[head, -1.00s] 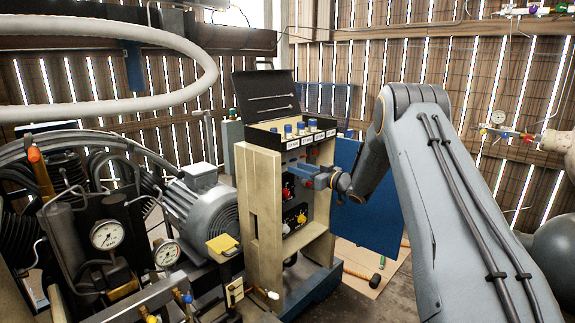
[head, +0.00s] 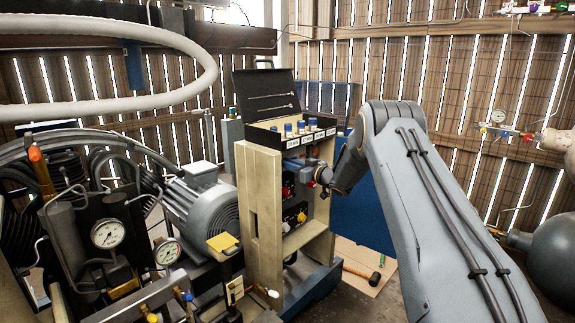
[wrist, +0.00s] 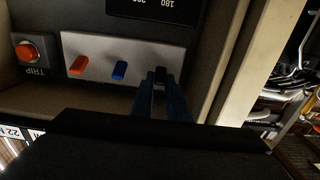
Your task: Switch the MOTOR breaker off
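My gripper (head: 312,173) is at the front of the control cabinet (head: 265,205), under its row of labels. In the wrist view its dark blue fingers (wrist: 158,78) are close together with their tips at the right part of a pale switch plate (wrist: 100,45). Left of them on that plate are an orange-red lever (wrist: 78,65) and a blue lever (wrist: 119,70). Whether another lever is hidden behind the fingers I cannot tell. No MOTOR label is readable, so I cannot tell which lever is that breaker.
A red button (wrist: 28,53) marked TRIP is left of the plate. Yellow knobs (head: 299,217) are lower on the cabinet. Its side post (wrist: 238,60) stands right of the fingers in the wrist view. The motor (head: 200,205) and gauges (head: 108,234) are to the left.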

